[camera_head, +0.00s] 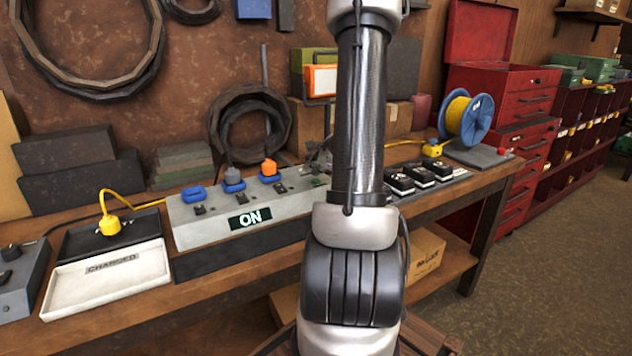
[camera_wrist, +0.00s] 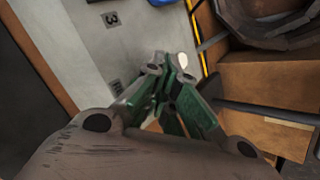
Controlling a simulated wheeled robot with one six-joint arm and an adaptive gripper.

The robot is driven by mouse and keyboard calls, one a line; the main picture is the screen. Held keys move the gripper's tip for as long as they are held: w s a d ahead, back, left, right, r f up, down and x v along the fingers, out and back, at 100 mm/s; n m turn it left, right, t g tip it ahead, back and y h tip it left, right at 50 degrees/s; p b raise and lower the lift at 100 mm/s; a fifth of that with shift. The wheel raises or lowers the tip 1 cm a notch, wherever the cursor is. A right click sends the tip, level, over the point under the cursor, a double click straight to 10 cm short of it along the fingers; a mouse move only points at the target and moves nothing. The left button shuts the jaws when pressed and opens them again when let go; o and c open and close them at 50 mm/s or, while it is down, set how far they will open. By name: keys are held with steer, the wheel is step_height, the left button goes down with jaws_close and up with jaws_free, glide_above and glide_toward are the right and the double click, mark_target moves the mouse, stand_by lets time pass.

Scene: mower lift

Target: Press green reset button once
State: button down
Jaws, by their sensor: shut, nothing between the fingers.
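The grey console (camera_head: 200,228) stands on the bench with a display (camera_head: 250,218) reading ON. A small green patch (camera_head: 318,181) shows on its top at the right end, beside my arm. I cannot tell whether it is the reset button. My gripper (camera_wrist: 168,66) is shut and empty, with green on its fingers. It points at the console's top (camera_wrist: 85,55) near its back edge, past the label 3 (camera_wrist: 111,19). No green button shows clearly in the wrist view; my fingers may hide it. Contact cannot be judged.
Blue sockets (camera_head: 233,184) line the console's back, with a grey and an orange plug. A CHARGED tray (camera_head: 105,282) lies left; several black batteries (camera_head: 420,174) and a yellow cable reel (camera_head: 466,118) stand right. Boxes (camera_wrist: 265,85) sit close behind the console.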

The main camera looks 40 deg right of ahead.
steer(key=shift+r, duration=0.1)
steer(key=shift+r, duration=2.4)
steer(key=s+a+r+n+g+y, duration=0.25)
steer(key=s+a+n+g, duration=0.35)
steer(key=s+a+n, duration=1.05)
steer(key=s+a+r+n+t+h, duration=0.1)
steer(key=s+a+r+n+h, duration=0.1)
steer(key=s+a+r+n, duration=0.3)
steer(key=shift+s+a+r+n, duration=0.35)
steer(key=shift+a+r+n, duration=1.25)
steer(key=shift+a+n, duration=1)
steer(key=shift+d+n, duration=0.35)
steer(key=shift+d, duration=0.05)
